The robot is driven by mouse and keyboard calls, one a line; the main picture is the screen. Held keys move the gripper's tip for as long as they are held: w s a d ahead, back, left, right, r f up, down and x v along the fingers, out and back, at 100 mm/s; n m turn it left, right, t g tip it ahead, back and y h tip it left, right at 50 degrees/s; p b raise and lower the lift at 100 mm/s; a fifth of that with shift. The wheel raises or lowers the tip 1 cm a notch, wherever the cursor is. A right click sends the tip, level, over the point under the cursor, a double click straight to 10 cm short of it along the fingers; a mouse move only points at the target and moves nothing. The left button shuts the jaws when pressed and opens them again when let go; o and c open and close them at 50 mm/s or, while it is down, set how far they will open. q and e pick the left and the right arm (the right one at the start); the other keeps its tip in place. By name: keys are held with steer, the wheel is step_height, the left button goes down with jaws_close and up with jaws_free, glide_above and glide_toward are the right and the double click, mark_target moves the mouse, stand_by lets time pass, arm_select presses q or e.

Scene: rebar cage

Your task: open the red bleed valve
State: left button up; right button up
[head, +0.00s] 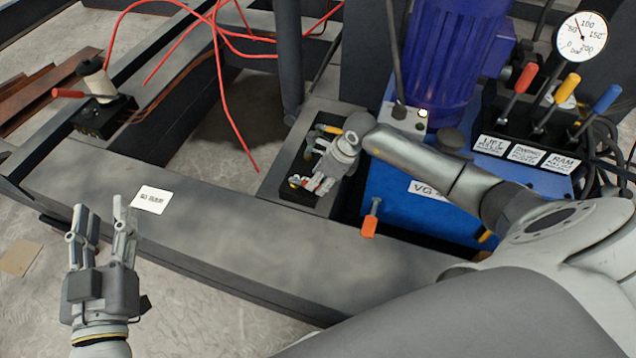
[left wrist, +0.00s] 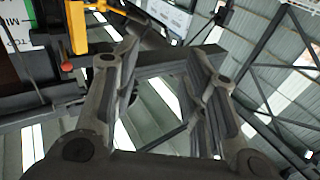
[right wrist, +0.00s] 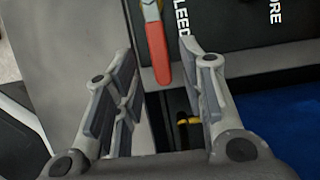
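The red bleed valve handle (right wrist: 156,50) shows in the right wrist view, beside a black panel (right wrist: 235,25) with partly cut-off white lettering that reads "LEED". It extends into the gap between my right gripper's (head: 318,186) open fingers; I see no clear contact. My left gripper (head: 103,212) is open and empty, fingers up, above the near left side, far from the valve.
A blue power unit (head: 400,200) with an orange-tipped lever (head: 369,226) stands right of the valve block. Red, yellow and blue levers (head: 560,95) and a gauge (head: 582,37) are behind. Another black block with a red handle (head: 68,93) sits far left. Red hoses (head: 222,80) hang behind.

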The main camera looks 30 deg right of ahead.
arm_select(q)
steer(key=shift+s+d+r+t, duration=0.1)
steer(key=shift+r+t, duration=0.4)
steer(key=shift+r, duration=0.3)
steer(key=shift+s+d+r+t, duration=0.1)
steer(key=shift+r+t, duration=0.4)
steer(key=shift+r, duration=0.25)
arm_select(e)
steer(key=shift+x, duration=1)
jaws_close()
